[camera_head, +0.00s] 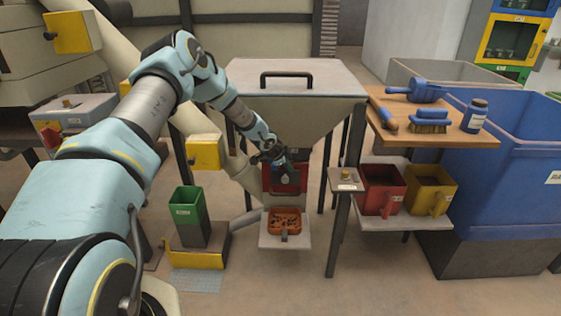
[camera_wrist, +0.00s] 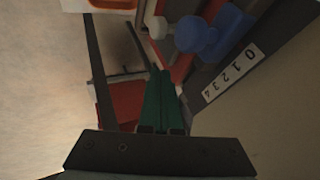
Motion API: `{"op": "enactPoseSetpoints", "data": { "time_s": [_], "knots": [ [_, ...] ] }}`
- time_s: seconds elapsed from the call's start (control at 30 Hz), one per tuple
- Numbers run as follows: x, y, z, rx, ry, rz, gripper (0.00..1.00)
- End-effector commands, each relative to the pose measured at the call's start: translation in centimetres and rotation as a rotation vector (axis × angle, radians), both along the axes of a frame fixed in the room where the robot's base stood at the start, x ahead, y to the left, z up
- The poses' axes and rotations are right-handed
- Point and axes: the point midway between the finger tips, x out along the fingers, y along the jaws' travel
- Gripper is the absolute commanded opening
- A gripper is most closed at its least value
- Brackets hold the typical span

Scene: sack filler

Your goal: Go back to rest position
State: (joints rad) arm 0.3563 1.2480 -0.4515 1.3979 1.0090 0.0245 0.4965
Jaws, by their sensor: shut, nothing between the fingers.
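My gripper (camera_head: 282,168) is in front of the hopper's outlet, close to the red gate part (camera_head: 270,180) under the hopper (camera_head: 305,115). In the wrist view the green fingers of my gripper (camera_wrist: 162,80) are together, with nothing between them. A blue knob (camera_wrist: 228,36) and a number scale from 0 to 4 (camera_wrist: 232,75) lie just beyond and to the right of the fingers. I cannot tell whether the fingers touch the gate. My arm reaches in from the left.
An orange tray (camera_head: 284,229) with brown contents sits below the outlet. A green bin (camera_head: 189,215) stands left of it. Red (camera_head: 383,187) and yellow (camera_head: 430,189) bins sit on a shelf at right, below a wooden table (camera_head: 440,133) with blue tools. The floor in front is clear.

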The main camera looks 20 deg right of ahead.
Motion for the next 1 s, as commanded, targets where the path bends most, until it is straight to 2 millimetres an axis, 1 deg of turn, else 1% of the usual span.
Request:
{"op": "enactPoseSetpoints", "data": {
  "time_s": [0.03, 0.4, 0.53, 0.77, 0.87, 0.97, 1.0],
  "knots": [
    [-0.1, 0.4, 0.6, 0.001, -0.003, 0.001, 0.0],
    [-1.6, 3.5, 5.1, 0.001, -0.001, 0.001, 0.0],
    [-1.9, 4.1, 5.9, 0.002, 0.0, 0.001, 0.0],
    [-2.0, 4.6, 6.6, 0.006, 0.003, 0.01, 0.0],
    [-1.8, 6.6, 8.2, 0.027, 0.021, 0.066, 0.0],
    [-1.8, 10.8, 11.1, 0.067, 0.062, 0.191, 0.0],
    [-2.0, 12.9, 12.4, 0.086, 0.085, 0.256, 0.0]
  ]
}}
